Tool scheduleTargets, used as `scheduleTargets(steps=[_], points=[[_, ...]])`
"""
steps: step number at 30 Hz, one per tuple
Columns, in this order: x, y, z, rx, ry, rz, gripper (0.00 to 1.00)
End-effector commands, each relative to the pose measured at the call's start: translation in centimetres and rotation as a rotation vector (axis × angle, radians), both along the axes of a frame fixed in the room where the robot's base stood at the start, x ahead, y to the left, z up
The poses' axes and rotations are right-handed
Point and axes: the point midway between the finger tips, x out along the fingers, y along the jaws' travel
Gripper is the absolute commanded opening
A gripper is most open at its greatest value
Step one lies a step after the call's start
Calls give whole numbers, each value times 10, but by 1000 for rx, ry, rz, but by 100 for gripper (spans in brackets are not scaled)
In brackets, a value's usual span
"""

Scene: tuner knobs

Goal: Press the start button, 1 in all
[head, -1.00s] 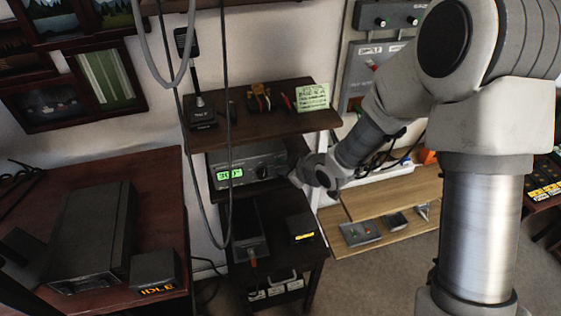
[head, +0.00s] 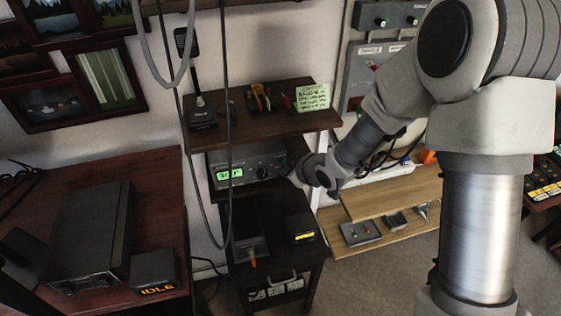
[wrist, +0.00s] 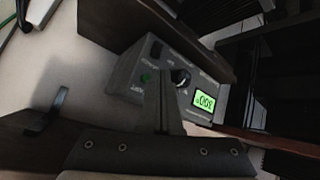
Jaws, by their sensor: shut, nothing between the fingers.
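The dark tuner box (head: 258,157) sits on the middle shelf, with a lit green display (head: 230,173) and a knob (head: 261,172). In the wrist view the tuner's front (wrist: 160,58) appears turned, with the display (wrist: 204,103), a dark knob (wrist: 180,77) and a small green button (wrist: 147,77). Its labels are too small to read, so I cannot confirm which one is start. My gripper (wrist: 160,72) is shut and empty, its fingertips in front of the panel, close beside the green button. I cannot tell whether they touch it. In the head view my wrist hides the fingertips.
A desk at left holds a black box (head: 92,232) and an "IDLE" display (head: 156,273). The shelf above the tuner (head: 262,126) carries a radio and tools. A wooden shelf at right holds a small box with buttons (head: 360,233). Cables hang before the shelves.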

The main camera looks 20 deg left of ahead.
Motion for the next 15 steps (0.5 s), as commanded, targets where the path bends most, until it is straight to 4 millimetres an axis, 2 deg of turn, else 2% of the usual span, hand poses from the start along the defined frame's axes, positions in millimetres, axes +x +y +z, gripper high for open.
scheduleTargets(steps=[15], points=[[5,3,0,1,0,0,0]])
